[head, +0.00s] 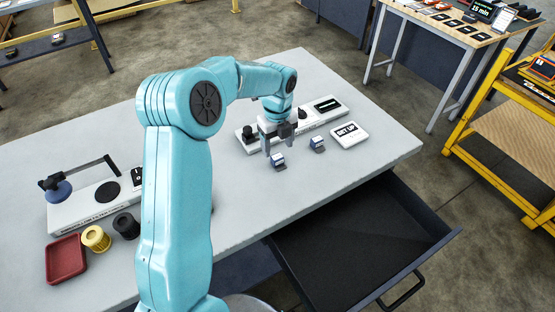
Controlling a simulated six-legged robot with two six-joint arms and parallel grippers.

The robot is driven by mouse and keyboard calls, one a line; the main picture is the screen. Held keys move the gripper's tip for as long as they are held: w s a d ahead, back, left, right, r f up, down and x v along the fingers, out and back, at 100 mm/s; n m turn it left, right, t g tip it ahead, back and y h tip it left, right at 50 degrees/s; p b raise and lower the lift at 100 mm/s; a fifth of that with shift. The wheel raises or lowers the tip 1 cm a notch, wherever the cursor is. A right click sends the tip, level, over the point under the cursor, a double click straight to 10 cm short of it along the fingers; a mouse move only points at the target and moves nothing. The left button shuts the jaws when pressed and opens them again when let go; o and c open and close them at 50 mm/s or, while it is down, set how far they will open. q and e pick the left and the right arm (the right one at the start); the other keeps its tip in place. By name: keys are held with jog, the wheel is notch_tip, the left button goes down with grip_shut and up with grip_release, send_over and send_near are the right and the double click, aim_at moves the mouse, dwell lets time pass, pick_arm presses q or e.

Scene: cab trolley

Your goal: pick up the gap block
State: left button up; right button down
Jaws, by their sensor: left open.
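Two small blue-and-white blocks lie on the grey table, one nearer (278,161) and one to its right (317,144). Their lettering is too small to read, so I cannot tell which is the gap block. My left gripper (278,148) points down with its fingers apart, just above and behind the nearer block in the picture. It holds nothing that I can see. I cannot tell the exact height of the fingertips over the table. My right gripper is not in view.
An open dark drawer (360,245) juts out in front. A red tray (66,260), a yellow spool (96,239) and a black one (126,226) stand at left.

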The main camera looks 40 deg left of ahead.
aim_at(277, 157)
pick_arm(q)
notch_tip(277, 157, down, 5)
jog(key=shift+w+a+r+p, duration=0.1)
jog(key=shift+w+a+p, duration=0.05)
jog(key=shift+p, duration=0.2)
jog(key=c, duration=1.2)
jog(key=shift+r, duration=0.15)
